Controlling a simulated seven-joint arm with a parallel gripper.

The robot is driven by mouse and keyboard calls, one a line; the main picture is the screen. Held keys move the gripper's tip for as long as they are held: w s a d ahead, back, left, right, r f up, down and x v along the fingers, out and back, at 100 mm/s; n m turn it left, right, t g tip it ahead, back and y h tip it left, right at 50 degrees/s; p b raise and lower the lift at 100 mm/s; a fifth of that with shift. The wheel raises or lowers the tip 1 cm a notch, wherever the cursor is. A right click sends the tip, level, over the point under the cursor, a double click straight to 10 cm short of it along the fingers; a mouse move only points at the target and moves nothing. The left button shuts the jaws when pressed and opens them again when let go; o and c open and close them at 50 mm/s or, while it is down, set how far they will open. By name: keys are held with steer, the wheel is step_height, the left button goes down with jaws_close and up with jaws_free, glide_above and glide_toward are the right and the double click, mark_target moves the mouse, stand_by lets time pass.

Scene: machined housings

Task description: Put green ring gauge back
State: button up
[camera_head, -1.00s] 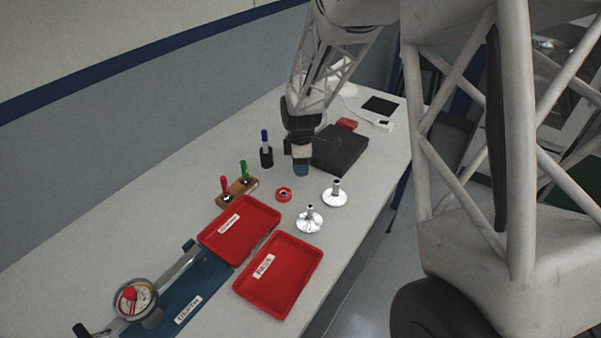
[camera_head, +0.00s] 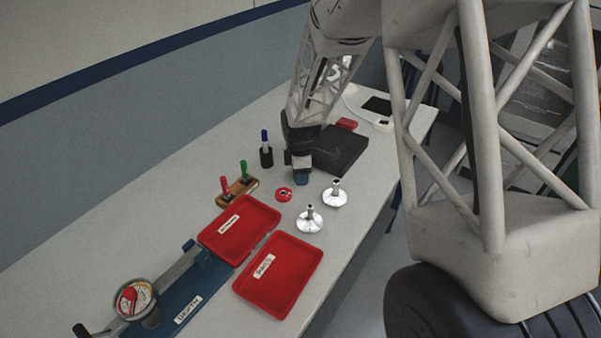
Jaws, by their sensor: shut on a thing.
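My gripper (camera_head: 302,177) points down low over the bench, just in front of the dark slab and to the right of the black holder. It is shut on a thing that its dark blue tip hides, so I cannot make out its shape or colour. No green ring shows anywhere on the bench. A red ring (camera_head: 284,194) lies just in front of my gripper, slightly to its left. A wooden stand (camera_head: 237,194) at the left holds a red-handled piece (camera_head: 225,184) and a green-handled piece (camera_head: 243,168).
Two shiny flanged housings (camera_head: 310,221) (camera_head: 335,196) stand right of the red ring. Two red trays (camera_head: 240,230) (camera_head: 278,275) and a blue dial-gauge fixture (camera_head: 190,290) lie nearer. A black holder (camera_head: 266,158) has a blue-handled piece. The dark slab (camera_head: 340,150) lies behind my gripper.

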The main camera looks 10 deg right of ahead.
steer(key=o, duration=1)
step_height(320, 180, up, 12)
steer(key=shift+r, duration=0.1)
stand_by(0.6)
steer(key=shift+r, duration=0.1)
